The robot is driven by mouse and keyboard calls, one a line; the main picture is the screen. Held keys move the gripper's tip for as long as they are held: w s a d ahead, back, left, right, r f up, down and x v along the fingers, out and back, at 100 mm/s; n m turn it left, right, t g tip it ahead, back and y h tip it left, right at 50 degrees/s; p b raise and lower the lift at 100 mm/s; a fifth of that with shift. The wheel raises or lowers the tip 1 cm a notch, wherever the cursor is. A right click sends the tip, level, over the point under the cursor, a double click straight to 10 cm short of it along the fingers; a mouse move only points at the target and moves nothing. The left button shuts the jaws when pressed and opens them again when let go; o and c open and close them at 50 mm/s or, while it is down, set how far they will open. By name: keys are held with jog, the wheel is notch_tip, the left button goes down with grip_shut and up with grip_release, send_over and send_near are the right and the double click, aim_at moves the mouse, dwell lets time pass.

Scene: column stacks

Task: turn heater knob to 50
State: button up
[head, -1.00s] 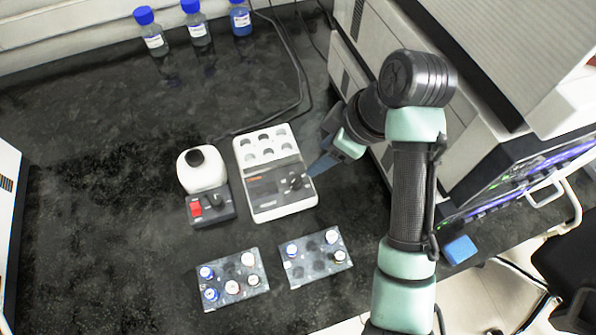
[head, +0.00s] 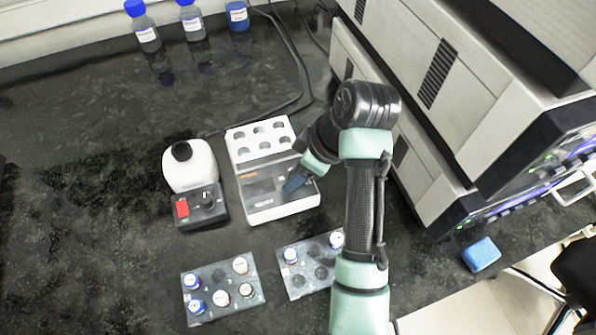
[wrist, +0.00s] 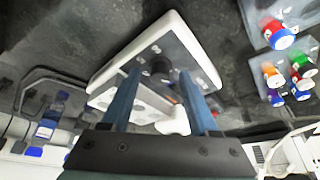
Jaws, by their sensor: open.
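The heater (head: 284,210) is a white block with several round wells at its back and a grey control panel in front. Its black knob (wrist: 160,68) shows in the wrist view on the panel. In the head view my gripper hides the knob. My gripper (head: 291,187) is over the panel in the head view. In the wrist view my gripper (wrist: 160,73) is open, with one blue finger to each side of the knob. Whether the fingers touch the knob I cannot tell. The setting marks are too small to read.
A mixer with a white top (head: 190,168) and a red switch stands left of the heater. Two racks (head: 222,287) (head: 297,284) of capped vials lie in front. Blue-capped bottles (head: 143,28) stand at the back. Large instruments (head: 440,110) crowd the right.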

jog(key=shift+f, duration=0.15)
grip_shut()
jog(key=shift+p, duration=0.45)
